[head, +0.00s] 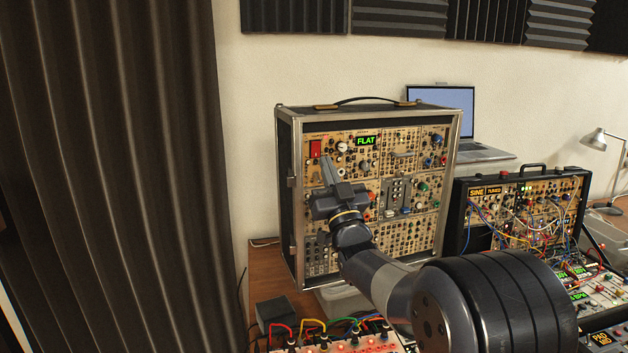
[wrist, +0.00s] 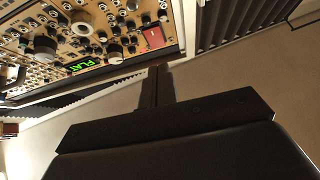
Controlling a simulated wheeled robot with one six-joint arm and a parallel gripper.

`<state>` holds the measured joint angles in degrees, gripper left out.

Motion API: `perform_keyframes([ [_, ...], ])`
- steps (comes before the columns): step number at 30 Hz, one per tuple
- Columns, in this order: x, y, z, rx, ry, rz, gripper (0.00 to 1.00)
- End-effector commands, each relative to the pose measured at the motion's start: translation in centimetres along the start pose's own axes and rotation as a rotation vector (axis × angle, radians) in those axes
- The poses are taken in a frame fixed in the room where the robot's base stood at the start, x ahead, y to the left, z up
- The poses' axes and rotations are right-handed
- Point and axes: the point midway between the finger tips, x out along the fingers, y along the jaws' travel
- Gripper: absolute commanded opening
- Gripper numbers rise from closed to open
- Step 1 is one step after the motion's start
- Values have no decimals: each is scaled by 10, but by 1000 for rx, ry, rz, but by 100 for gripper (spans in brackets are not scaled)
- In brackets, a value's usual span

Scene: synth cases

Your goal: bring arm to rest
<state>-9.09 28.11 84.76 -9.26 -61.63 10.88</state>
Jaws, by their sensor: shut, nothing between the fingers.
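My gripper (head: 328,172) is shut and empty. In the head view it is stretched out in front of the tall synth case (head: 284,200), at the upper left of its panel, below a red switch (head: 315,149) and a green display reading FLAT (head: 366,141). In the wrist view my shut fingers (wrist: 154,80) point at the lower edge of the picture of the case (wrist: 100,88), with the red switch (wrist: 154,37) and the FLAT display (wrist: 83,65) beyond them. I cannot tell whether the fingertips touch the case.
A smaller synth case with cables (head: 518,210) stands at the right, before a laptop (head: 441,113). A desk lamp (head: 600,140) is at the far right. Cabled modules (head: 330,343) and a dark box (head: 274,311) lie low in front. A dark curtain (head: 120,170) hangs at the left.

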Motion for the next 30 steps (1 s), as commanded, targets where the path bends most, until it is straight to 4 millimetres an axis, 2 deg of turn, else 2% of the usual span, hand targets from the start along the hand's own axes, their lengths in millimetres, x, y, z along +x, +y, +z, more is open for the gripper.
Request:
perform_keyframes([
  [1,-3,1,-6,0,-1,1,0],
  [3,-21,1,-1,0,-1,1,0],
  [6,-38,1,-1,0,-1,1,0],
  [12,-58,0,-2,0,0,0,0],
  [24,-58,0,-4,0,1,0,0],
  [30,-41,0,-5,0,0,-1,0],
])
